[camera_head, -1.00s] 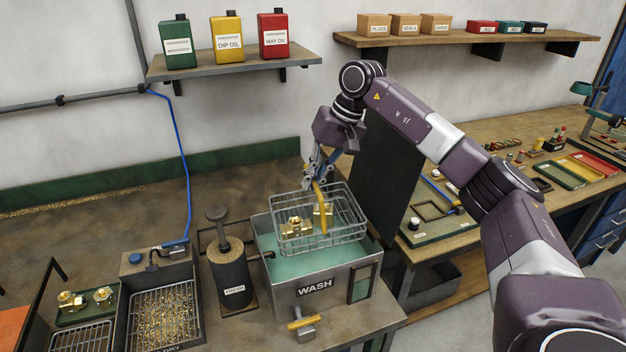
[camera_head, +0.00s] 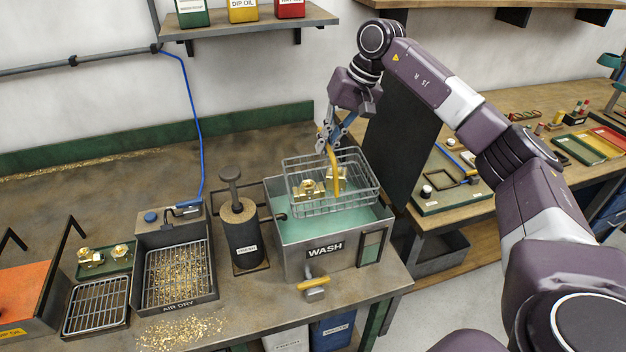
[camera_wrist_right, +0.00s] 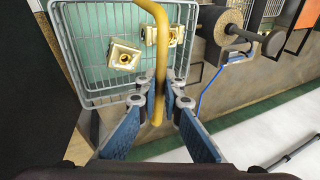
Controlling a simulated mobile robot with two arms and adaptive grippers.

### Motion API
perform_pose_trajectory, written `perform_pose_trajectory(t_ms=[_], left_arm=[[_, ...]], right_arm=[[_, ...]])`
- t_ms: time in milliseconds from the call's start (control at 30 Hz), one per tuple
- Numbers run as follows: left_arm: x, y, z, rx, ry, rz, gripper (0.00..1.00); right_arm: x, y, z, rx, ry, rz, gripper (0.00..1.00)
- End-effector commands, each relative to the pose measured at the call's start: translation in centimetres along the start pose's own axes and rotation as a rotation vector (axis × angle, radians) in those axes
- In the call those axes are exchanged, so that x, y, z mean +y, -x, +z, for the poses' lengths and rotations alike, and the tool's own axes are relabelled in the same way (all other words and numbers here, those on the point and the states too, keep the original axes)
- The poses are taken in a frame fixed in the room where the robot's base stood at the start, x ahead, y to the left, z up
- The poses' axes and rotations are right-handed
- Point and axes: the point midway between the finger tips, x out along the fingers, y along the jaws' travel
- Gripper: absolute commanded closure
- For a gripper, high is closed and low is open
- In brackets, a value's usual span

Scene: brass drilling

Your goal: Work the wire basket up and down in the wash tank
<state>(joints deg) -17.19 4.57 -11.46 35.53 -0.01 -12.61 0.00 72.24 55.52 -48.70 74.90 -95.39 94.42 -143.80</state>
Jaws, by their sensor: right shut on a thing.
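The wire basket (camera_head: 330,208) hangs over the wash tank (camera_head: 300,262), its bottom close to the green liquid (camera_head: 318,226). Brass parts (camera_head: 310,190) lie in the basket. My right gripper (camera_head: 327,142) is shut on the basket's yellow handle (camera_head: 335,170). In the right wrist view, blue fingers (camera_wrist_right: 165,100) close around the yellow handle (camera_wrist_right: 160,60), and two brass blocks (camera_wrist_right: 124,54) sit on the mesh. I cannot tell whether the basket bottom touches the liquid. My left gripper is not in view.
A black plunger can (camera_head: 243,235) stands left of the tank. An air dry tray (camera_head: 180,275) with brass chips and a rack (camera_head: 97,303) lie further left. A dark upright panel (camera_head: 400,140) stands right of the basket. A shelf (camera_head: 250,34) with oil cans hangs above.

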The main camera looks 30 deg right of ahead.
Motion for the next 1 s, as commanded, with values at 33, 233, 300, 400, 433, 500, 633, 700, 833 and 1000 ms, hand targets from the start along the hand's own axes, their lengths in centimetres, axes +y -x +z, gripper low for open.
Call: perform_pose_trajectory(t_ms=[33,233,300,400,433,500,633,700,833,1000], left_arm=[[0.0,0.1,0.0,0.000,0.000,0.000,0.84],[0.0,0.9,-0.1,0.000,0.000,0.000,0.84],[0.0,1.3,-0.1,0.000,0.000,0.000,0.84],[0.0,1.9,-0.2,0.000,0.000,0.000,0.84],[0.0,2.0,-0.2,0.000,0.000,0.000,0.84],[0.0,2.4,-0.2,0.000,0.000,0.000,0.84],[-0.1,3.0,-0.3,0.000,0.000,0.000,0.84],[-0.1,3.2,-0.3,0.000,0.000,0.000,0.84],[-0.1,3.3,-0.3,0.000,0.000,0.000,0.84],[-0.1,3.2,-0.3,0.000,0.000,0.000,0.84]], right_arm=[[-0.3,0.5,-0.2,0.008,0.002,-0.007,1.00],[-0.7,1.4,-0.3,0.008,0.002,-0.008,1.00],[-0.8,1.8,-0.4,0.008,0.002,-0.008,1.00],[-1.0,2.5,-0.5,0.008,0.002,-0.008,1.00],[-1.1,2.6,-0.5,0.008,0.002,-0.008,1.00],[-1.3,3.0,-0.6,0.007,0.002,-0.008,1.00],[-1.5,3.8,-0.7,0.007,0.002,-0.008,1.00],[-1.6,4.1,-0.7,0.007,0.002,-0.008,1.00],[-1.7,4.1,-0.7,0.007,0.001,-0.007,1.00],[-1.6,4.1,-0.7,0.007,0.002,-0.007,1.00]])
